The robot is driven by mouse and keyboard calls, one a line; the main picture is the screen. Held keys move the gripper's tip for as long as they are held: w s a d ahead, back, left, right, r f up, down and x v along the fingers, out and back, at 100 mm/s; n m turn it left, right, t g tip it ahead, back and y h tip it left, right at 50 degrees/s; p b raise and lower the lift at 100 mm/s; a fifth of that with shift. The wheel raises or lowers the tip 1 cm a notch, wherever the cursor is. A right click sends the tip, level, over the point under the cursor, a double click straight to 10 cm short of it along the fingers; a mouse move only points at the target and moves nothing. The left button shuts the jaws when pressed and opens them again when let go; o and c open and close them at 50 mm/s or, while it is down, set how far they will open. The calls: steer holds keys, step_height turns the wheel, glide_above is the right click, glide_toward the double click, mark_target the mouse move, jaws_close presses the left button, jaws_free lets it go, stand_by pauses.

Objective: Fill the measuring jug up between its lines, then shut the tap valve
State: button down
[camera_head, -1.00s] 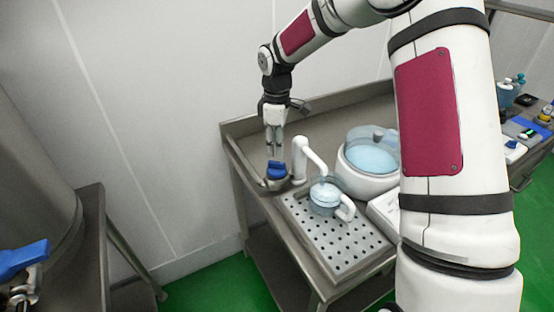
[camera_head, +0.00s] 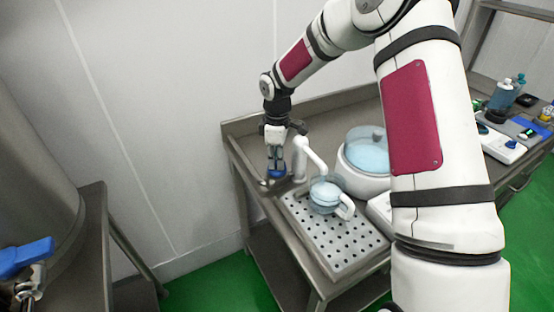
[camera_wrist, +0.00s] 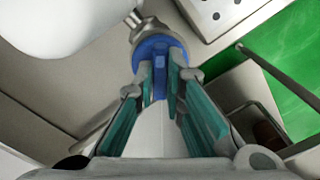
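The tap valve's blue knob (camera_wrist: 160,48) shows in the wrist view with its raised grip bar between my fingertips. My gripper (camera_head: 276,172) points down at the knob in the head view, a finger on each side of the bar. I cannot tell whether the fingers press on it or stand just clear. The white tap spout (camera_head: 309,153) arches from beside the valve. The clear measuring jug (camera_head: 325,198), with a white handle, stands upright under it on the perforated drip tray (camera_head: 335,244). The jug holds pale blue-looking contents; its lines and exact level are too small to read.
A white round vessel (camera_head: 354,181) with a clear lid stands right of the tap. The steel table (camera_head: 247,126) has a raised back edge near the wall. Bottles and small devices (camera_head: 502,95) stand on another table at right. Another blue-handled valve (camera_head: 25,257) is at lower left.

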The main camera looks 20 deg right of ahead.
steer(key=shift+m, duration=0.4)
steer(key=m+b, duration=0.1)
steer(key=m, duration=0.3)
steer(key=shift+m+b, duration=0.85)
steer(key=shift+m, duration=1.65)
steer(key=c, duration=1.7)
jaws_free()
steer(key=shift+o, duration=0.2)
steer(key=shift+r, duration=0.15)
